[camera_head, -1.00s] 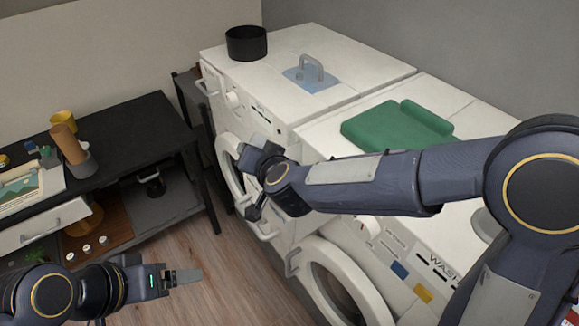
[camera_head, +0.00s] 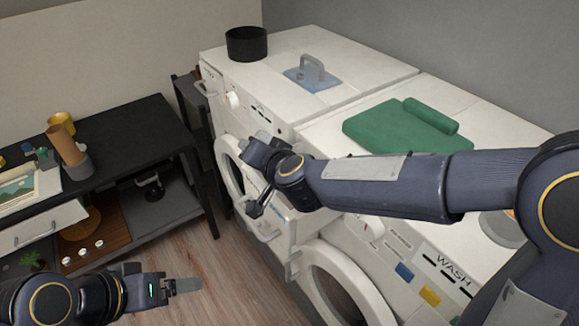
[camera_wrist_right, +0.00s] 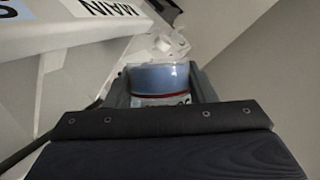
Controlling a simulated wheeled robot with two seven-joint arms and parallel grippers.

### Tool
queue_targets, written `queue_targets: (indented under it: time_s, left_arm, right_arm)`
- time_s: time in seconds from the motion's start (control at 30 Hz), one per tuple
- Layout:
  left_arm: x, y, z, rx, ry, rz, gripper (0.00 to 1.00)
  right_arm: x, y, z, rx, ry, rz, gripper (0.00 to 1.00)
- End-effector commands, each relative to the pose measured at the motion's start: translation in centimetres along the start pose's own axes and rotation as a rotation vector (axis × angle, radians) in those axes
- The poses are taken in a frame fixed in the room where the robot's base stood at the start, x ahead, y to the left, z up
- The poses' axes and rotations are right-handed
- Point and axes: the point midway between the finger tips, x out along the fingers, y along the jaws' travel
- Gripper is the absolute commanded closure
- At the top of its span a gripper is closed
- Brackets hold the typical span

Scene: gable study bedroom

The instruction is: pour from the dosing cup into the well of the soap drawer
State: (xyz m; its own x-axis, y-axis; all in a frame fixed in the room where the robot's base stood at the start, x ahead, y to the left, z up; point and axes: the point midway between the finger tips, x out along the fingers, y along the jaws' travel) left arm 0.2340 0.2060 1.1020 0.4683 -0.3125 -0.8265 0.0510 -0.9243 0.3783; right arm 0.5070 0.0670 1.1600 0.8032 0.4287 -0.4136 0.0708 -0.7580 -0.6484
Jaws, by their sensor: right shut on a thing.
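The dosing cup (camera_wrist_right: 158,78) is a clear cup with bluish contents and a red line, and it looks roughly upright in the right wrist view. My right gripper (camera_wrist_right: 160,95) is shut on it; in the head view this gripper (camera_head: 257,150) is in front of the white machines, and the cup is hard to make out there. The soap drawer (camera_head: 268,234) seems to be the white handled part jutting from the right machine, below my right wrist. Its well is hidden by my arm. My left gripper (camera_head: 186,286) is low over the floor, apparently empty; its opening is unclear.
A green towel (camera_head: 385,128) lies on the right machine (camera_head: 490,115). A black pot (camera_head: 246,44) and a blue piece with a grey handle (camera_head: 312,78) are on the left machine. A black bench (camera_head: 130,130) stands at the left. Wooden floor (camera_head: 225,275) is clear between.

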Motion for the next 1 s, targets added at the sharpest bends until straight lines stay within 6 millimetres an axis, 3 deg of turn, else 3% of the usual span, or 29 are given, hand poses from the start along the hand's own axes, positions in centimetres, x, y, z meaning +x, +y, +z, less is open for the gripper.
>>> queue_targets:
  time_s: [1.0]
  left_arm:
    - [2.4, -1.1, 1.2, 0.0, 0.0, 0.0, 0.18]
  right_arm:
    - [0.1, 0.2, -0.1, 0.126, -0.027, -0.052, 0.76]
